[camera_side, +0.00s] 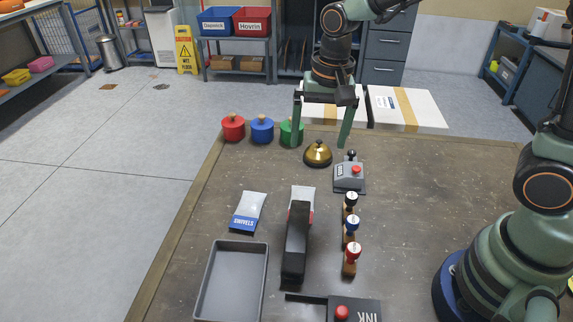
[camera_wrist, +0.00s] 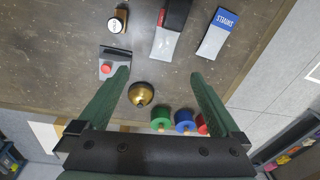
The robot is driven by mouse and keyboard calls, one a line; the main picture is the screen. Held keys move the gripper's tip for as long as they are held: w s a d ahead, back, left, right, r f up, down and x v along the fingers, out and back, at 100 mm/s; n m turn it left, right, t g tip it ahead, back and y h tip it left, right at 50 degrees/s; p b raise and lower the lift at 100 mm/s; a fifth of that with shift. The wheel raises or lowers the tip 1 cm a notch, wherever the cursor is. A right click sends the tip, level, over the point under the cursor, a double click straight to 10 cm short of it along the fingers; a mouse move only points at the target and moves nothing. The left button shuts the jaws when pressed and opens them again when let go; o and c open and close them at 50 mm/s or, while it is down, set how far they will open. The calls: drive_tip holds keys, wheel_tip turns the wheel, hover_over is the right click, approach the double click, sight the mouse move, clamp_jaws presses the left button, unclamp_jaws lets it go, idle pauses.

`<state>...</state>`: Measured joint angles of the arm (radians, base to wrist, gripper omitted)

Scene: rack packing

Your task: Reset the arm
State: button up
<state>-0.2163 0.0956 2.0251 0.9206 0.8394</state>
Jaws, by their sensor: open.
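My gripper (camera_side: 320,145) hangs in the air over the far part of the table, fingers pointing down and wide apart. In the wrist view my gripper (camera_wrist: 160,78) is open, with nothing held between its fingers. A golden bell (camera_side: 318,153) stands on the table near the fingers; in the wrist view the bell (camera_wrist: 141,95) shows between them. A grey device with a red button (camera_side: 350,172) stands to the right of the bell. The green pot (camera_side: 291,132) is partly hidden behind a finger.
Blue (camera_side: 262,129) and red (camera_side: 233,128) pots stand at the far left. The table's right middle is clear.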

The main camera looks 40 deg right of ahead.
drive_tip(key=s+d+r+n+t, duration=0.4)
drive_tip(key=s+d+r+n, duration=0.3)
drive_tip(key=s+d+r, duration=0.1)
drive_tip(key=shift+s, duration=0.3)
